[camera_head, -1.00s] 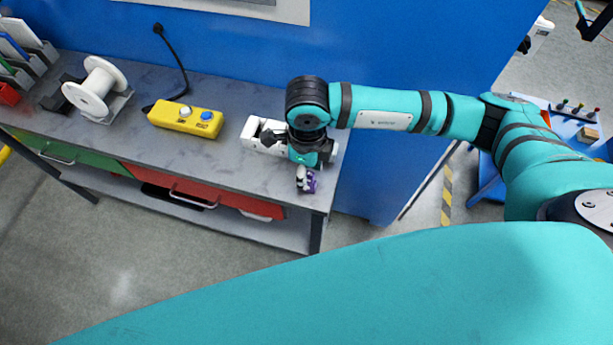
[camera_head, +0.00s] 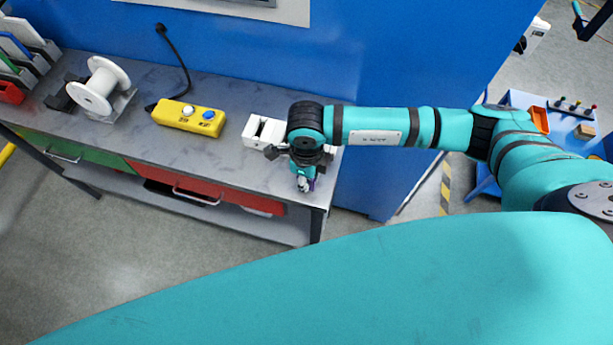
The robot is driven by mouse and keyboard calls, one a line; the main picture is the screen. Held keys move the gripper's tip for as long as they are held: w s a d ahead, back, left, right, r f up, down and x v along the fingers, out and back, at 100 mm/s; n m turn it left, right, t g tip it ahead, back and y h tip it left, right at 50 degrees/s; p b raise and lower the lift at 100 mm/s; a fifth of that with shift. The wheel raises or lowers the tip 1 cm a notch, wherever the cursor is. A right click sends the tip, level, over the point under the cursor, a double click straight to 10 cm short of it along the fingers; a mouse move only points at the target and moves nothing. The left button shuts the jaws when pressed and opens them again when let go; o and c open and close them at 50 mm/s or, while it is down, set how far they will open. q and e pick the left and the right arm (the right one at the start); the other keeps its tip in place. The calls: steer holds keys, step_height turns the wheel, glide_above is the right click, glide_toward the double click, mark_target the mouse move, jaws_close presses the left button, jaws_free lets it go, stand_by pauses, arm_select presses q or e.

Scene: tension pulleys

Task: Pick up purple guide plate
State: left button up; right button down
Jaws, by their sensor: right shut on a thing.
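The purple guide plate (camera_head: 312,184) shows as a small purple patch at the right front corner of the workbench. My right gripper (camera_head: 305,184) points down over it and is shut on it. The fingers and wrist hide most of the plate. I cannot tell whether the plate touches the bench top. My left gripper is not in view.
The grey workbench (camera_head: 230,158) holds a white block-like fixture (camera_head: 262,131) just left of my right wrist, a yellow control box (camera_head: 188,117) with buttons, and a white spool (camera_head: 98,86). A blue wall (camera_head: 400,60) stands close behind the bench.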

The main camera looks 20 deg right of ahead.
stand_by(0.3)
steer(key=shift+r+b, duration=0.4)
steer(key=shift+r, duration=0.05)
step_height(320, 180, up, 2)
steer(key=shift+w+b, duration=0.1)
steer(key=shift+b, duration=0.6)
steer(key=s+r+b, duration=0.2)
steer(key=s+b, duration=0.1)
steer(key=s, duration=1.3)
steer(key=shift+s+d, duration=0.15)
steer(key=shift+d, duration=0.1)
